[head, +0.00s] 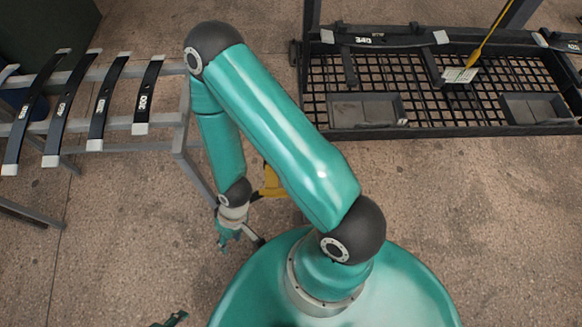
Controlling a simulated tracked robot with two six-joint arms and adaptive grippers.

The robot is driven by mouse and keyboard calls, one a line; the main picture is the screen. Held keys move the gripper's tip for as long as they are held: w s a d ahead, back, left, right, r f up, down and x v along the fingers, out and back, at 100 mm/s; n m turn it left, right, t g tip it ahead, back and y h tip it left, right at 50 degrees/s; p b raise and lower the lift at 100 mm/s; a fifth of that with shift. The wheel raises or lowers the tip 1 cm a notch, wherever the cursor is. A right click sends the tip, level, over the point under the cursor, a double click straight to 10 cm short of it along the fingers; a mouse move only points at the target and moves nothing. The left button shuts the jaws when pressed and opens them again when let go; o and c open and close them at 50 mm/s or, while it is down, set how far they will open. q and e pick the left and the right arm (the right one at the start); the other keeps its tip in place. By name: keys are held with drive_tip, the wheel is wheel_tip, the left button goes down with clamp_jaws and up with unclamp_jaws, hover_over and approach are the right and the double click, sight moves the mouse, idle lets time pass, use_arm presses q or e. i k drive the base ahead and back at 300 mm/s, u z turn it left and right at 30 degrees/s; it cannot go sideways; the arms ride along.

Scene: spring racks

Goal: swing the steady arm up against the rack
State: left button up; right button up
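A yellow part (271,183) shows beside the right end of the grey rack (182,118), partly hidden behind my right arm. It may be the steady arm; I cannot tell for sure. My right gripper (227,240) hangs low, just below and left of the yellow part, near the foot of the rack. Its teal fingers are small here, and whether they are open or shut is unclear. A short dark bar shows just right of it. A teal tip at the bottom edge (172,320) seems to be my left gripper, mostly out of frame.
Several dark leaf springs with pale ends (103,100) lie across the grey rack. At upper right stands a black mesh crate (440,132) with grey trays and springs. A yellow rod (487,38) with a paper tag slants over it. Bare floor lies between rack and crate.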

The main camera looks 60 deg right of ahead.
sight(271, 190)
drive_tip(key=z, duration=0.35)
drive_tip(key=k, duration=0.2)
drive_tip(key=u, duration=0.95)
drive_tip(key=i, duration=0.1)
drive_tip(key=z, duration=2.25)
drive_tip(key=k, duration=0.3)
drive_tip(key=u, duration=0.2)
drive_tip(key=k, duration=1.1)
drive_tip(key=z, duration=0.15)
drive_tip(key=i, duration=0.9)
drive_tip(key=u, duration=0.1)
